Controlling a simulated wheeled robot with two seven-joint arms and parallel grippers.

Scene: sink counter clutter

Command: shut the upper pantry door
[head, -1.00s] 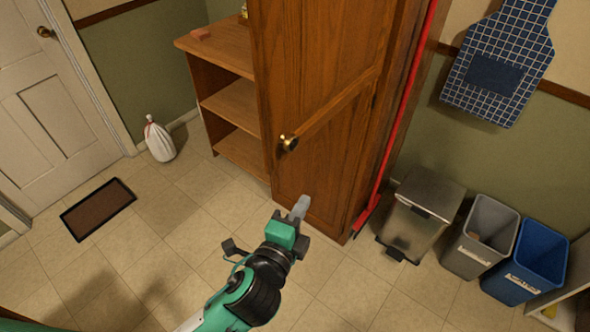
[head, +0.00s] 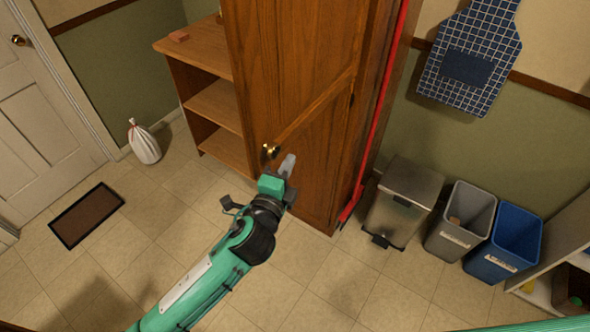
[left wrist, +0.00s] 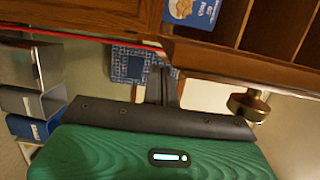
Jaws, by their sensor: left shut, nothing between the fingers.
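The pantry is a tall brown wooden cupboard. Its door front (head: 290,60) shows in the head view, with a round brass knob (head: 270,151) at its left side. In the left wrist view the knob (left wrist: 248,105) is at the right, and shelf openings and a blue box (left wrist: 192,12) show at the top, so the door stands at least partly open. How far cannot be told. My left gripper (head: 288,166) is shut and empty, just below and right of the knob in the head view. Its fingers (left wrist: 161,86) also show in the left wrist view, apart from the knob. My right gripper is out of view.
An open wooden shelf unit (head: 190,52) stands left of the pantry. A red pole (head: 375,120), a metal bin (head: 403,200), a grey bin (head: 462,222) and a blue bin (head: 506,243) are to the right. A white sack (head: 144,142) and dark mat (head: 87,214) lie left. Floor in front is clear.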

